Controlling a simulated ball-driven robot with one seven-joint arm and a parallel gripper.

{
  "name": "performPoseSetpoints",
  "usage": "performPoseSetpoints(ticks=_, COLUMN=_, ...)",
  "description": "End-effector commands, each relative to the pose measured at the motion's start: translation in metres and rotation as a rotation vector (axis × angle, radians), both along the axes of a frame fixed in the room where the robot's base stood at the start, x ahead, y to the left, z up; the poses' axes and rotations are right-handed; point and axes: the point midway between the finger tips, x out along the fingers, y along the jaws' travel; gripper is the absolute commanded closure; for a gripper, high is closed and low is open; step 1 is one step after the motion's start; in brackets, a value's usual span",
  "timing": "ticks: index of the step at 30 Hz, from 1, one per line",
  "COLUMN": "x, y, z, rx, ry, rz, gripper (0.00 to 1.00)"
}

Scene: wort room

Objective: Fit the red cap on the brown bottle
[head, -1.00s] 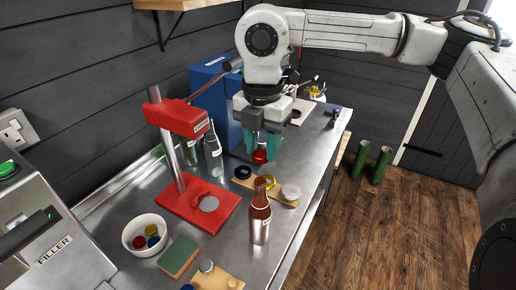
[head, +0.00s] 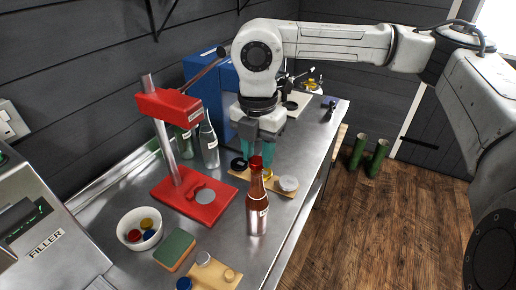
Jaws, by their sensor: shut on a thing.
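The brown bottle (head: 257,208) stands upright on the steel counter, in front of the wooden board with lids. The red cap (head: 256,162) shows at the top of the bottle's neck, in line with its mouth. My gripper (head: 256,160) points down with its teal fingers on both sides of the cap, shut on it. I cannot tell whether the cap touches the bottle's rim or is still a little above or behind it.
A red capping press (head: 195,200) stands left of the bottle. A white bowl of caps (head: 140,238), a green sponge (head: 175,248) and a small board (head: 217,272) lie at the front left. A wooden board (head: 276,190) with lids lies behind the bottle.

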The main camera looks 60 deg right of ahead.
Motion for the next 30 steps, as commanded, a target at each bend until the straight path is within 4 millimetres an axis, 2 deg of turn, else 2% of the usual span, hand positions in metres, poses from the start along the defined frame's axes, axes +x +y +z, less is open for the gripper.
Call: performPoseSetpoints(ticks=30, x=0.0000, y=-0.0004, z=-0.0072, rx=0.000, ry=0.000, rz=0.000, gripper=0.91)
